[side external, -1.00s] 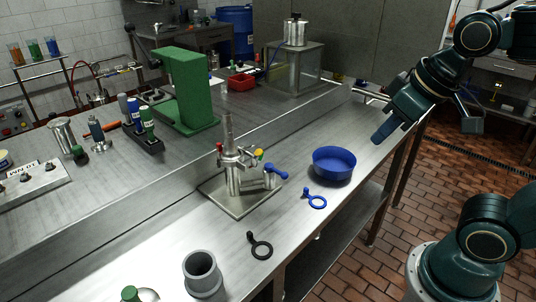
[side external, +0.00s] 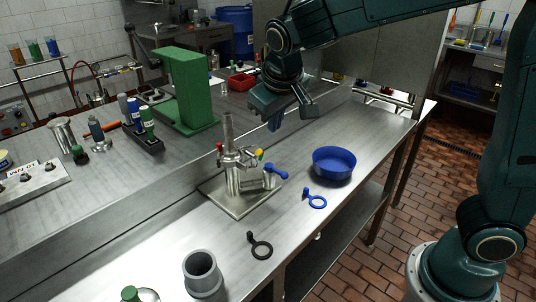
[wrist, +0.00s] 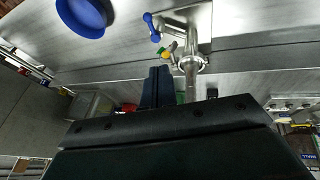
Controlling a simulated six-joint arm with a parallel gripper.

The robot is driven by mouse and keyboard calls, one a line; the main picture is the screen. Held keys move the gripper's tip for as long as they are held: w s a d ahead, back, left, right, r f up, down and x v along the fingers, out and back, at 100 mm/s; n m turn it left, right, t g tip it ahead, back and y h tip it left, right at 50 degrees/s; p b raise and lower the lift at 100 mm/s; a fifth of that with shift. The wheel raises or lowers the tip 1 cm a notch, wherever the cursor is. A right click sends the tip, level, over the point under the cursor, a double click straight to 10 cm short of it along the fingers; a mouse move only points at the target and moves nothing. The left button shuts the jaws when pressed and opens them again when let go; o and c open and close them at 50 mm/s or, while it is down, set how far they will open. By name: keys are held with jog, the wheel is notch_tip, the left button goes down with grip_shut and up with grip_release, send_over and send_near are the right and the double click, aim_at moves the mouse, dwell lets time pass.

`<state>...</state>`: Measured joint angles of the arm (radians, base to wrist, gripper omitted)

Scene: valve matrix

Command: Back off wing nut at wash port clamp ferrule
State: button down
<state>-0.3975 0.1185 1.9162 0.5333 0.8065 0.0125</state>
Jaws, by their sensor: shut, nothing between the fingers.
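The steel valve assembly (side external: 240,176) stands upright on a square metal plate (side external: 222,203) in the middle of the bench. It carries small red and yellow knobs and a blue lever handle (side external: 275,170). A clamp ring sits around its body, but I cannot make out the wing nut clearly. My gripper (side external: 274,122) hangs above and behind the assembly, pointing down, shut and empty, apart from it. In the wrist view the shut fingers (wrist: 157,88) show beside the assembly's pipe (wrist: 190,80), with the yellow knob (wrist: 164,54) close by.
A blue bowl (side external: 334,163), a blue ring tool (side external: 316,201) and a black ring tool (side external: 260,248) lie on the front bench. A grey cup (side external: 203,272) stands nearer. A green press (side external: 188,88) stands on the raised back bench. Bench surface right of the bowl is clear.

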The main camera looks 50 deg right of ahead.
aim_at(253, 165)
jog(key=w+a+f+h, duration=0.1)
jog(key=w+a+f, duration=0.2)
jog(key=w, duration=0.1)
jog(key=shift+a+f, duration=0.25)
jog(key=shift+a, duration=0.15)
jog(key=x, duration=1)
jog(key=shift+f, duration=0.1)
dwell(0.3)
jog(key=shift+d+f+h, duration=0.15)
jog(key=shift+f+h, duration=0.15)
jog(key=shift+h, duration=0.2)
jog(key=shift+f+h, duration=0.15)
jog(key=shift+h, duration=0.55)
jog(key=shift+f, duration=0.3)
